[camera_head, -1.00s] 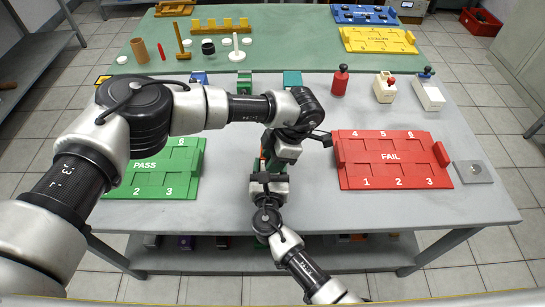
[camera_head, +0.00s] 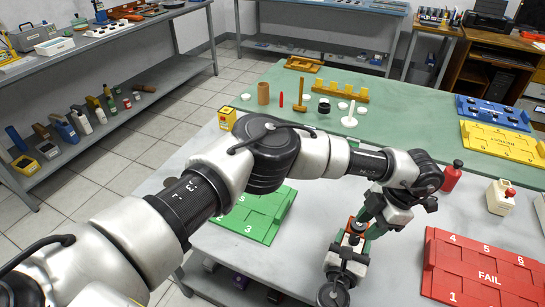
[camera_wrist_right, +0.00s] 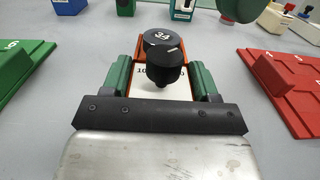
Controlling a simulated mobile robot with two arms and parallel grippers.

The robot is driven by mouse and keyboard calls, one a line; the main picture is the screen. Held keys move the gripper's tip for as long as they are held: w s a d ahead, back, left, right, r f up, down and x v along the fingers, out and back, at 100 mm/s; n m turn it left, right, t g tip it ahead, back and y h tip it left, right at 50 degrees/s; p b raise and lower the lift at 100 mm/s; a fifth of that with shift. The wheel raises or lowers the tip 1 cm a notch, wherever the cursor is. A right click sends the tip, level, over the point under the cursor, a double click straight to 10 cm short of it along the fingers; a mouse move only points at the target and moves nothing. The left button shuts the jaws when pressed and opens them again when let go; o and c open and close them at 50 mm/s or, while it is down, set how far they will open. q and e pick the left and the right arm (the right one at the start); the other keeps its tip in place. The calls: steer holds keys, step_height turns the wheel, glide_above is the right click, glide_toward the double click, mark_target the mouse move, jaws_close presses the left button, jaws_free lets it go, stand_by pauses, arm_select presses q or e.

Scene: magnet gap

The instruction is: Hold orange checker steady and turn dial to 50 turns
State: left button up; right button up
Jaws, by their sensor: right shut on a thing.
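The orange checker (camera_wrist_right: 137,73) stands upright in the right wrist view, with a pale face bearing partly hidden numbers. The green fingers of my right gripper (camera_wrist_right: 163,82) are shut on the checker from both sides. In the head view my right gripper (camera_head: 352,238) comes from below, and a bit of the orange checker (camera_head: 355,223) shows. My left gripper (camera_head: 372,218) is close above it; its jaw opening is hidden. A green rounded part shows at the wrist view's top, apart from the dial.
A green PASS tray (camera_head: 255,212) lies to the left, partly behind my left arm. A red FAIL tray (camera_head: 480,272) lies to the right. A red bottle-like item (camera_head: 451,177) and a pale device (camera_head: 500,197) stand behind it. A green mat (camera_head: 400,125) holds several small parts.

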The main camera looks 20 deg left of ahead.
arm_select(q)
steer(key=v, duration=0.7)
arm_select(e)
steer(key=shift+f, duration=0.1)
arm_select(q)
steer(key=w+a+f+n+t+h, duration=0.2)
steer(key=w+a+n+h, duration=0.1)
steer(key=a+n, duration=0.5)
steer(key=w+a+f+n+t+h, duration=0.2)
steer(key=a+n+h, duration=0.4)
steer(key=a+n, duration=0.3)
steer(key=w+a+f+n+t+h, duration=0.2)
steer(key=w+a+n+h, duration=0.2)
steer(key=a+n, duration=0.5)
steer(key=shift+w+a+f+t, duration=0.3)
steer(key=shift+w+a+t, duration=0.15)
steer(key=shift+a, duration=2.25)
arm_select(e)
steer(key=o, duration=1.1)
